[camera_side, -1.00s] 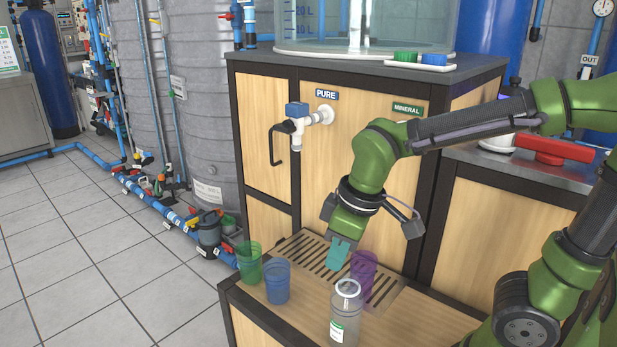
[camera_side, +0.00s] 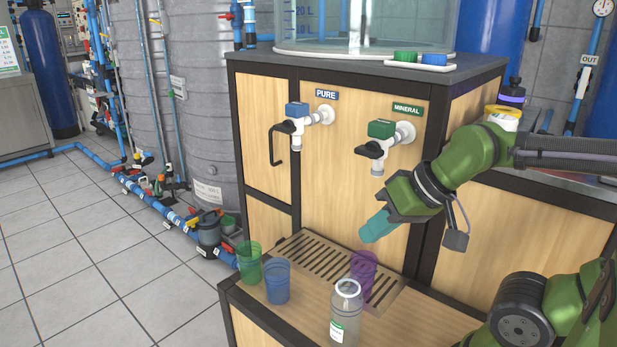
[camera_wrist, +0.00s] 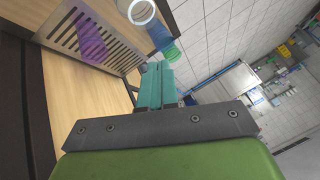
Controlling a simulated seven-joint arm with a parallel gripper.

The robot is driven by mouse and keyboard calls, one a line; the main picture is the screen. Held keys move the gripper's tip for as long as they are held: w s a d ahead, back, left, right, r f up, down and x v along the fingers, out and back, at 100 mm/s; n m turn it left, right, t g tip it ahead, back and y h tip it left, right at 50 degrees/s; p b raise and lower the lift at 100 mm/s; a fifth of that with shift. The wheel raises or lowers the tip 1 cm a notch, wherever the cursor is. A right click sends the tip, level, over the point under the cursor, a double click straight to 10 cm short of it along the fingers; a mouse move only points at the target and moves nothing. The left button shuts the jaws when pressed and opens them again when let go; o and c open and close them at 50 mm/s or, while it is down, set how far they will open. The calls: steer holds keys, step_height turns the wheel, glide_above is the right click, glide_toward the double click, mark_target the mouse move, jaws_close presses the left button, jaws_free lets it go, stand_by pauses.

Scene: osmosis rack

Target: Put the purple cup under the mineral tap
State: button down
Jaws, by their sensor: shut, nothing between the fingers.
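The purple cup (camera_side: 363,272) stands upright on the slotted drip grate (camera_side: 310,254), toward its right end. It also shows in the wrist view (camera_wrist: 92,40). The mineral tap (camera_side: 381,143), with a green block and black lever, sticks out from the wood panel under the MINERAL sign (camera_side: 407,108).
A clear bottle (camera_side: 345,318) with a white ring top stands at the counter's front. A blue cup (camera_side: 277,282) and a green cup (camera_side: 249,262) stand at the left edge. The pure tap (camera_side: 297,122) is on the panel's left. The grate's left part is clear.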

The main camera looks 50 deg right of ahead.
steer(key=c, duration=1.8)
jaws_free()
steer(key=shift+c, duration=0.2)
steer(key=shift+o, duration=1.1)
steer(key=shift+d, duration=0.1)
steer(key=o, duration=1.2)
steer(key=w+d+f+g, duration=0.2)
steer(key=w+d+f, duration=0.1)
steer(key=d+f, duration=0.2)
steer(key=shift+w+d+f+m+g+h, duration=0.2)
steer(key=shift+d+f+m+g+h, duration=0.15)
steer(key=shift+d, duration=0.25)
steer(key=shift+o, duration=1.4)
steer(key=w+d+f+n+g+y, duration=0.1)
steer(key=w+d+f+n, duration=0.1)
steer(key=d+f+n, duration=0.4)
steer(key=shift+w+d+f+n+g+y, duration=0.2)
steer(key=shift+w+n+g+y, duration=0.15)
steer(key=shift+n, duration=0.8)
steer(key=n, duration=0.3)
steer(key=w+n, duration=0.1)
steer(key=n, duration=0.2)
steer(key=shift+f, duration=0.1)
